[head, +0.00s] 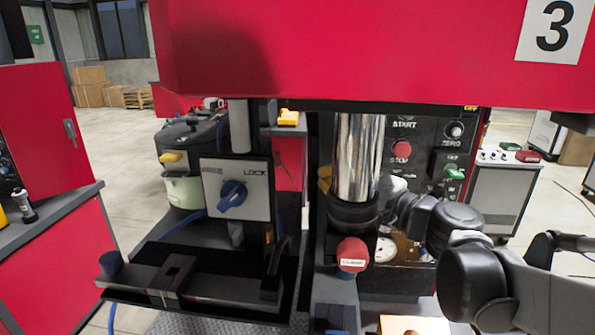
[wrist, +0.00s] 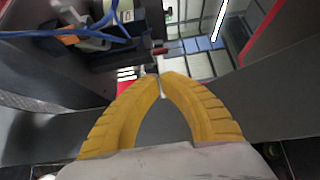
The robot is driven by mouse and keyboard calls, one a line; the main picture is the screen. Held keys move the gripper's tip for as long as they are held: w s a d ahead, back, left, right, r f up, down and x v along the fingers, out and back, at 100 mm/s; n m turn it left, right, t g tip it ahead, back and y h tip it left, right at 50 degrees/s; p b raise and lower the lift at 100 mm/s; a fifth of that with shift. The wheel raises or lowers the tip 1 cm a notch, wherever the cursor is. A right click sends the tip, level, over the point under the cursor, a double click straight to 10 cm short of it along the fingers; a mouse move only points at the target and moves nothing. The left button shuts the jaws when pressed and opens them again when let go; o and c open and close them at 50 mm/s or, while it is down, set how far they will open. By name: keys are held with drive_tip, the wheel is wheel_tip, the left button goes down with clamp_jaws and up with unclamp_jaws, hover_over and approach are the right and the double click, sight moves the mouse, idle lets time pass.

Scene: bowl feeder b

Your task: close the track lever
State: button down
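I cannot be sure which part is the track lever. In the head view a black upright handle (head: 277,262) stands at the right end of a flat dark bar (head: 215,286) on the low shelf at front left. A blue knob (head: 232,194) sits on a white plate marked LOCK above it. My gripper (wrist: 160,78) shows in the wrist view as two yellow fingers arched together, their tips almost meeting, with nothing clearly held. In the head view my arm reaches in from the right behind the shiny steel cylinder, which hides most of the gripper.
A red panel marked 3 (head: 385,55) overhangs the work area. The steel cylinder (head: 357,158) and a red button (head: 352,254) stand in front of my arm. A control panel with a red stop button (head: 401,150) is behind. Blue cables (wrist: 85,32) cross the wrist view's upper left.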

idle(0.4)
drive_tip(key=w+n+g+y, duration=0.1)
drive_tip(key=w+d+n+g+y, duration=0.1)
drive_tip(key=w+g, duration=0.1)
drive_tip(key=w+d+n+g+y, duration=0.1)
drive_tip(key=w+n+y, duration=0.1)
drive_tip(key=shift+r+g+p, duration=0.1)
drive_tip(key=shift+g+p, duration=0.25)
drive_tip(key=shift+g, duration=0.05)
drive_tip(key=shift+a, duration=0.1)
drive_tip(key=b+x, duration=0.2)
drive_tip(key=x, duration=0.8)
drive_tip(key=shift+b, duration=0.3)
drive_tip(key=shift+r, duration=0.1)
drive_tip(key=shift+s+a+m+t+h, duration=0.1)
drive_tip(key=shift+s+m+t+h, duration=0.1)
drive_tip(key=shift+m+t+h, duration=0.3)
